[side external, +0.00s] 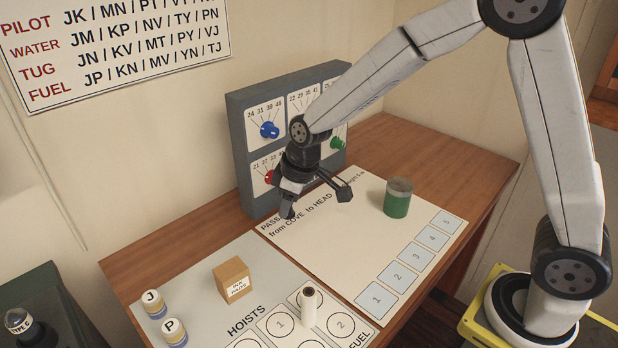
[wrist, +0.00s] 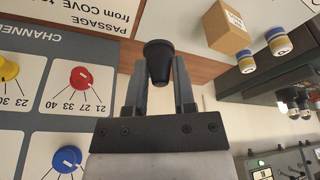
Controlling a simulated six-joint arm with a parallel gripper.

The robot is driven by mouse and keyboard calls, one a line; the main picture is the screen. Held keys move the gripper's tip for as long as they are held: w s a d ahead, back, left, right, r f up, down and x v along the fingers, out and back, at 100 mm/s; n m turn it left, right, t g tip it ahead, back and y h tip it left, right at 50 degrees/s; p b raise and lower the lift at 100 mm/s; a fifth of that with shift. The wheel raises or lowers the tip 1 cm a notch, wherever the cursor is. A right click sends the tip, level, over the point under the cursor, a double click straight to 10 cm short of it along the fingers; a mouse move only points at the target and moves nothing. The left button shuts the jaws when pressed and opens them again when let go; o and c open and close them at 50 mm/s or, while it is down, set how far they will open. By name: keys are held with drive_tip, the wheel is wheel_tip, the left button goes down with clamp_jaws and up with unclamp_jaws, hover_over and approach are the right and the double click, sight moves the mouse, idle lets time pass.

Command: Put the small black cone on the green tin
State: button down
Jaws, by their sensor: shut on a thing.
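The small black cone (wrist: 158,62) is between the two fingers of my gripper (wrist: 161,82) in the wrist view, with its wide end at the fingertips' far side. My gripper is shut on it. In the side view my gripper (side external: 316,200) hangs in front of the grey dial panel, above the white passage sheet; I cannot clearly make out the cone there. The green tin (side external: 397,204), with a grey top, stands upright on the sheet, to the right of my gripper and apart from it. The tin is not in the wrist view.
The grey dial panel (side external: 240,140) with coloured knobs stands close behind my gripper. A cardboard box (side external: 232,279), a white cylinder with a dark top (side external: 309,307) and two lettered round pieces (side external: 152,303) stand at the front left. The sheet between gripper and tin looks clear.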

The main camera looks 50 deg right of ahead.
drive_tip(key=s+d+r+m+h, duration=0.1)
drive_tip(key=s+d+r+m, duration=0.1)
drive_tip(key=s+d, duration=0.4)
drive_tip(key=s+d+r+m, duration=0.3)
drive_tip(key=s+d+m, duration=0.2)
drive_tip(key=d, duration=0.6)
drive_tip(key=s+d+r+m+h, duration=0.1)
drive_tip(key=s+d+r+m, duration=0.2)
drive_tip(key=s+d, duration=0.5)
drive_tip(key=shift+s+d+r+m+h, duration=0.15)
drive_tip(key=shift+s+d+m+h, duration=0.25)
drive_tip(key=shift+s, duration=0.35)
hover_over(402, 184)
drive_tip(key=f, duration=0.8)
drive_tip(key=shift+s+a+f, duration=0.25)
drive_tip(key=shift+s+a, duration=0.1)
drive_tip(key=shift+s, duration=0.05)
drive_tip(key=shift+w+d+f, duration=0.2)
drive_tip(key=shift+w+f, duration=0.15)
drive_tip(key=shift+f, duration=0.05)
